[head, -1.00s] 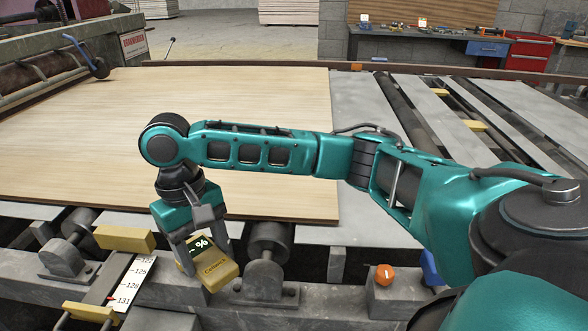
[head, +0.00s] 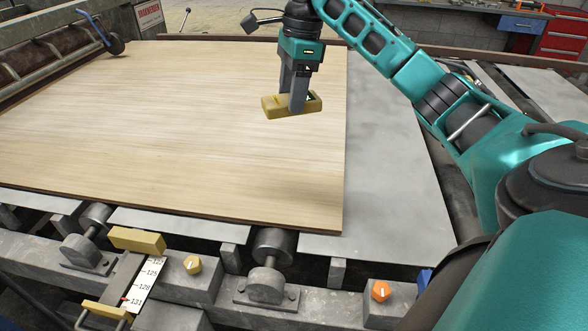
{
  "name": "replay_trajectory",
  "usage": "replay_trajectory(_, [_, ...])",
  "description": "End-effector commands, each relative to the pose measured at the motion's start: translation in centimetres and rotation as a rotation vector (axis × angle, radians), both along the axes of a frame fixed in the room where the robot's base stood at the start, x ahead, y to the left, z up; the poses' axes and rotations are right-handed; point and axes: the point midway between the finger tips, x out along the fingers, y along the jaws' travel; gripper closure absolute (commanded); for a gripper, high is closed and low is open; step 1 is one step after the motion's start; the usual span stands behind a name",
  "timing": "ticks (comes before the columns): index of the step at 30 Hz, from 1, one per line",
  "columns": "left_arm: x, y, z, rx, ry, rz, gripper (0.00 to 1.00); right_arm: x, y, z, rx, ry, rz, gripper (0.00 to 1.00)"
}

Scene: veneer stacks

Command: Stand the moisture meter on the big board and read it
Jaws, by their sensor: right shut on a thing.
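The moisture meter (head: 272,107) is a yellow block with a small dark display that I cannot read from here. My right gripper (head: 297,106) is shut on it and holds it over the right part of the big board (head: 170,130). The board is a wide, pale wood-grain sheet lying flat on the roller machine. A soft shadow lies on the board nearer the front, and the meter appears to be above the surface; I cannot tell the exact gap. My left gripper is not in view.
A scale with a red pointer (head: 143,285) and yellow blocks sits at the front left. Grey metal plate (head: 390,170) lies right of the board. The board is otherwise clear.

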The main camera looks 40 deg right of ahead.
Motion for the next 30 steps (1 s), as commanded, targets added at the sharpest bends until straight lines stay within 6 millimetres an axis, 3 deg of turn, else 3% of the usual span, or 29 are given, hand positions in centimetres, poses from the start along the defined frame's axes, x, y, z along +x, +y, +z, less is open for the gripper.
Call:
replay_trajectory(2, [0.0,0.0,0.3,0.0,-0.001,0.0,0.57,-0.1,-0.6,0.4,0.0,0.001,-0.051,0.77])
replay_trajectory(5, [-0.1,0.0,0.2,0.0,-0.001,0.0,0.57,-0.1,-0.7,-0.5,0.001,0.004,-0.072,0.77])
replay_trajectory(21, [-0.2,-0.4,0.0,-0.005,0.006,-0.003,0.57,-0.2,-0.8,-13.4,0.0,0.004,-0.07,0.77])
replay_trajectory(30, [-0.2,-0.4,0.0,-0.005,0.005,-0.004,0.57,-0.1,-0.7,-16.6,0.0,0.003,-0.069,0.77])
